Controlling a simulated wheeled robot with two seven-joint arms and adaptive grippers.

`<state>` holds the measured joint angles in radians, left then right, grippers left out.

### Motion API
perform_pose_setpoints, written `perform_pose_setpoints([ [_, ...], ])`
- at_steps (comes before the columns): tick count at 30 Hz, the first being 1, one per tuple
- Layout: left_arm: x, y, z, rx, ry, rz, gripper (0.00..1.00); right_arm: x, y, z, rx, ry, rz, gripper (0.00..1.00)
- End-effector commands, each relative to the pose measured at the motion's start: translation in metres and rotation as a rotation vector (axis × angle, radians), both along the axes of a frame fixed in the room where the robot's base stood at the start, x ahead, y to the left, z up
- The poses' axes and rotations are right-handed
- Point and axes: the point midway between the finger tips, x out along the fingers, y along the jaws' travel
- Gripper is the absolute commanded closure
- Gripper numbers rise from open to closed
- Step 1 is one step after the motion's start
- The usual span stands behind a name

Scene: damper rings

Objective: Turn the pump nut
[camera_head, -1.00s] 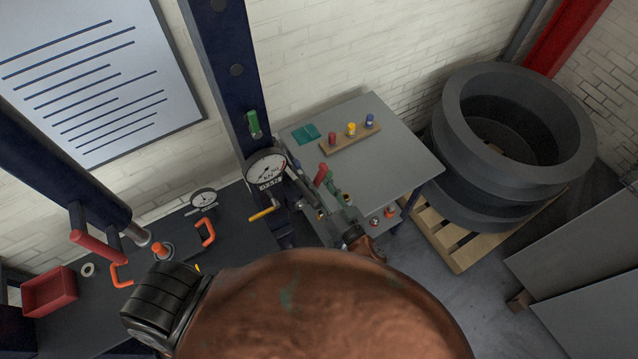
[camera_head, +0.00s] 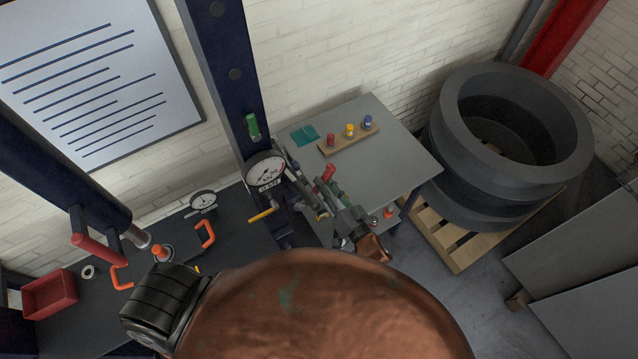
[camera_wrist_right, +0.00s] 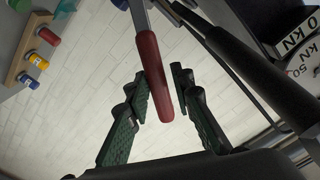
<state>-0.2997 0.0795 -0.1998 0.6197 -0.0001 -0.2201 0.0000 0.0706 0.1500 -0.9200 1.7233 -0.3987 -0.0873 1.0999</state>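A red-handled lever (camera_head: 328,173) stands beside the gauge on the dark post in the head view. In the right wrist view its red grip (camera_wrist_right: 152,75) reaches down between the fingers of my right gripper (camera_wrist_right: 161,88). The gripper is open, with a green-padded finger on each side of the grip. A gap shows to the right finger; contact on the left cannot be told. In the head view my right gripper (camera_head: 336,192) is small and partly merges with the lever. I cannot pick out the pump nut with certainty. My left gripper does not show.
A pressure gauge (camera_head: 265,171) and a green handle (camera_head: 253,126) are on the post. A grey table (camera_head: 398,150) holds a wooden strip (camera_head: 332,148) with red, yellow and blue pieces. Large dark rings (camera_head: 455,110) rest on a pallet (camera_head: 455,247). A red bin (camera_head: 50,293) is at left.

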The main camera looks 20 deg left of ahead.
Motion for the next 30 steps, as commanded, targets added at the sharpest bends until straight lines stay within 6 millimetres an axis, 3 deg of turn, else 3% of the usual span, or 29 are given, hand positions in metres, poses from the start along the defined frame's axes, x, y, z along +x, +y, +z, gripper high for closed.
perform_pose_setpoints([
  [16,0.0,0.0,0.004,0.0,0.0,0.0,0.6,0.011,-0.008,-0.008,0.069,0.087,0.001,0.79],
  [30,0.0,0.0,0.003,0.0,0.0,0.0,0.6,0.034,-0.026,-0.038,0.243,0.306,0.001,0.79],
])
